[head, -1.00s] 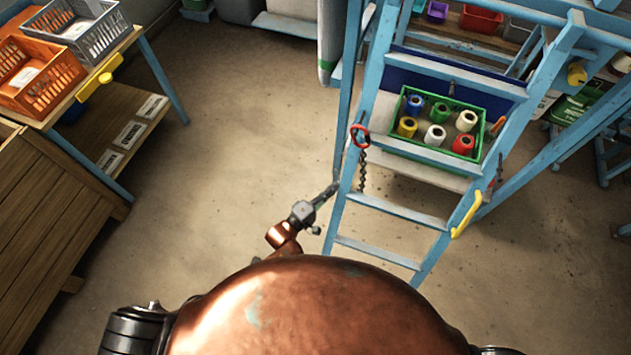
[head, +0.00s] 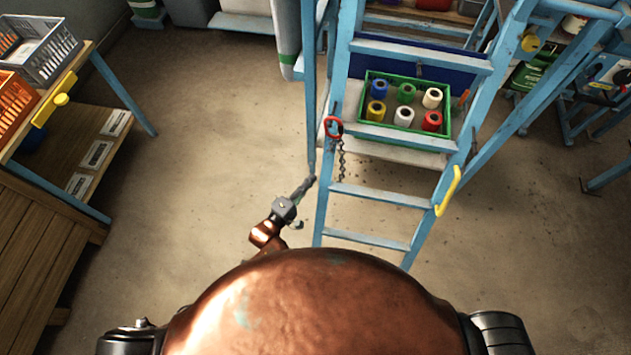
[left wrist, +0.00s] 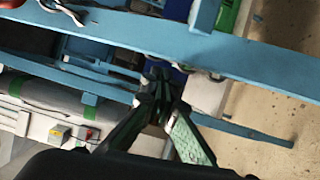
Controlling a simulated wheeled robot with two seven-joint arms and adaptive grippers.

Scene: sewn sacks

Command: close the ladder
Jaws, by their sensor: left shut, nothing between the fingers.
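The light-blue ladder (head: 380,195) stands upright in the head view, right of centre, with rungs between its two front rails. A thinner blue leg (head: 309,90) stands left of the left rail, apart from it higher up. A red hook (head: 333,128) with a dark chain (head: 341,160) hangs at the left rail. A yellow handle (head: 448,190) is on the right rail. My left gripper (head: 310,182) is shut and empty, close to the thin leg's lower end; I cannot tell if it touches. In the left wrist view its fingers (left wrist: 160,80) point toward blue bars (left wrist: 255,65). My right gripper is out of view.
A green tray (head: 447,127) of several coloured spools sits on a pale board (head: 385,150) behind the upper ladder. A wooden workbench (head: 60,110) with a grey basket (head: 40,55) and an orange one (head: 12,105) stands left. Floor between bench and ladder is clear.

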